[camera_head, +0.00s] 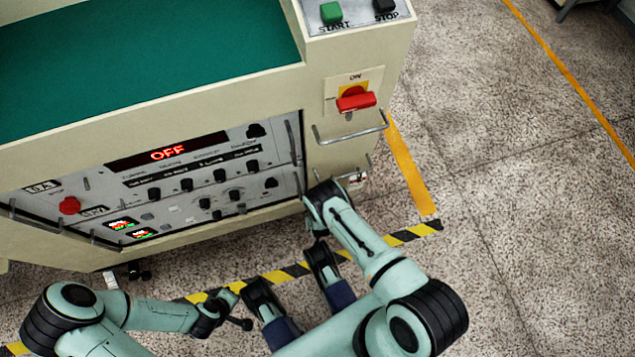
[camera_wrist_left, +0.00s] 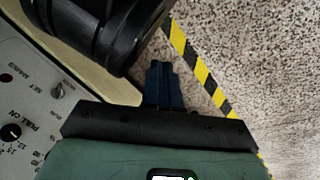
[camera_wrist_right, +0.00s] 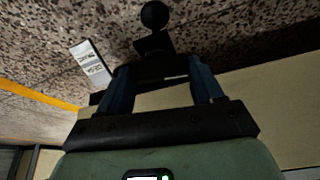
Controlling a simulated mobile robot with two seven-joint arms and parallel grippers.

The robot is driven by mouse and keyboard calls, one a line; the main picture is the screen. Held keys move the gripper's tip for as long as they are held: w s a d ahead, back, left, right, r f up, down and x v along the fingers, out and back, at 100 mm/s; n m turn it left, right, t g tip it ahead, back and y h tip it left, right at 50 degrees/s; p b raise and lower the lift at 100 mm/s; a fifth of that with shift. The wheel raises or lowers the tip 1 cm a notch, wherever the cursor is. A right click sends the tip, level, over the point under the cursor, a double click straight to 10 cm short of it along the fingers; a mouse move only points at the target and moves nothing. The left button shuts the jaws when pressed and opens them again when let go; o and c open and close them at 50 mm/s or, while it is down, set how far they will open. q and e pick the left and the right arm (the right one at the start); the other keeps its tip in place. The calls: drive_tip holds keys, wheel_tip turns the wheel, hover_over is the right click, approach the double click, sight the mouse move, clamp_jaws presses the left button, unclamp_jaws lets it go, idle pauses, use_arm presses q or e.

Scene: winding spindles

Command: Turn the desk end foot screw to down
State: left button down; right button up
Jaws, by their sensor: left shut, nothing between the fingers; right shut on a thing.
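The desk end foot screw (camera_wrist_right: 153,43) shows in the right wrist view as a dark part with a round black end. My right gripper (camera_wrist_right: 163,70) is shut on it, with one blue finger on each side. In the head view my right arm reaches the cabinet's lower right corner, and the fingers there are hidden. My left gripper (camera_wrist_left: 165,85) is shut and empty, its blue fingers together, in front of the panel and above the floor. Whether the screw is up or down cannot be told.
The cabinet (camera_head: 365,60) carries a control panel (camera_head: 205,185) reading OFF, a red switch (camera_head: 356,101) and a metal handle (camera_head: 350,135). A white label (camera_wrist_right: 90,62) is near the foot.

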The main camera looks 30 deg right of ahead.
drive_tip(key=m+b, duration=0.2)
drive_tip(key=m+g+h+b, duration=0.1)
drive_tip(key=m+b, duration=0.1)
drive_tip(key=m, duration=0.1)
drive_tip(key=shift+w+a+m+g+h, duration=0.1)
drive_tip(key=shift+a+m+g+h, duration=0.1)
drive_tip(key=shift+m+g+h, duration=0.1)
drive_tip(key=shift+m, duration=0.8)
use_arm(q)
drive_tip(key=s+a+f+g, duration=0.1)
drive_tip(key=s+f+g, duration=0.2)
drive_tip(key=s+f, duration=0.3)
drive_tip(key=shift+s+n, duration=0.3)
drive_tip(key=shift+s, duration=1.3)
use_arm(e)
drive_tip(key=shift+m+g+h, duration=0.3)
drive_tip(key=shift+m+g, duration=0.4)
drive_tip(key=shift+m, duration=0.7)
use_arm(q)
drive_tip(key=shift+a, duration=0.1)
use_arm(e)
drive_tip(key=o, duration=1.1)
drive_tip(key=shift+c, duration=0.2)
drive_tip(key=shift+w, duration=0.1)
use_arm(q)
drive_tip(key=shift+r, duration=0.1)
use_arm(e)
drive_tip(key=shift+r, duration=0.15)
